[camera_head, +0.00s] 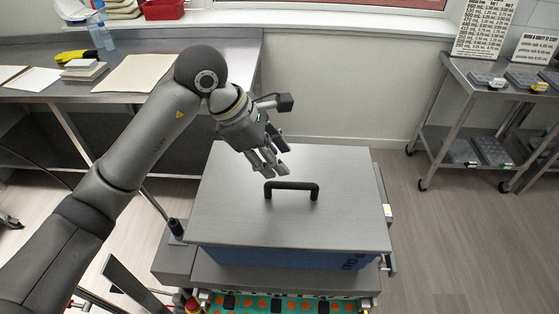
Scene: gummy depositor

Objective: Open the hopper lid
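The hopper lid (240,215) is a flat grey metal panel that lies closed on top of the machine in the middle of the camera_head view. Its black bar handle (291,186) stands up near the middle of the lid. My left gripper (270,173) hangs above the far part of the lid, just behind and left of the handle, and appears apart from it. Its fingers point down toward the lid, with nothing visible held in them; their spacing is hard to judge from this angle. My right gripper is not in view.
Below the lid is the blue hopper body (290,259), with a green tray of orange pieces (260,304) at the front. A steel workbench (230,60) stands back left. A steel cart (452,110) with trays stands right. Floor between machine and cart is clear.

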